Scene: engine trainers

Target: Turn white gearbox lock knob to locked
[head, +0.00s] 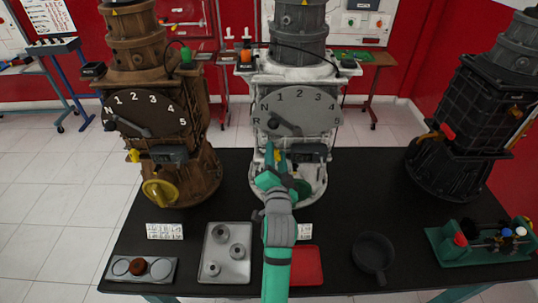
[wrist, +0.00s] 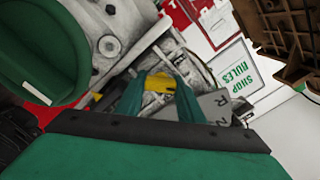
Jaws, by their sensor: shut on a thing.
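The white gearbox (head: 300,83) stands upright at the middle of the black table. Its grey dial plate is marked R, N and 1 to 5, and a dark lever on it points right from its hub. The small yellow lock knob (head: 279,157) sits low on its front, below the plate's left side. My gripper (head: 270,163) reaches up to it from the front. In the wrist view the teal fingers are shut on the yellow knob (wrist: 158,84), one on each side. The fingers hide part of the knob, and I cannot read its lock marking.
A green handwheel (head: 302,189) is close to the right of my gripper. A brown gearbox (head: 150,95) stands left and a black one (head: 465,120) right. A grey tray (head: 240,272), a red tray (head: 315,266) and a dark pan (head: 373,252) lie along the front.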

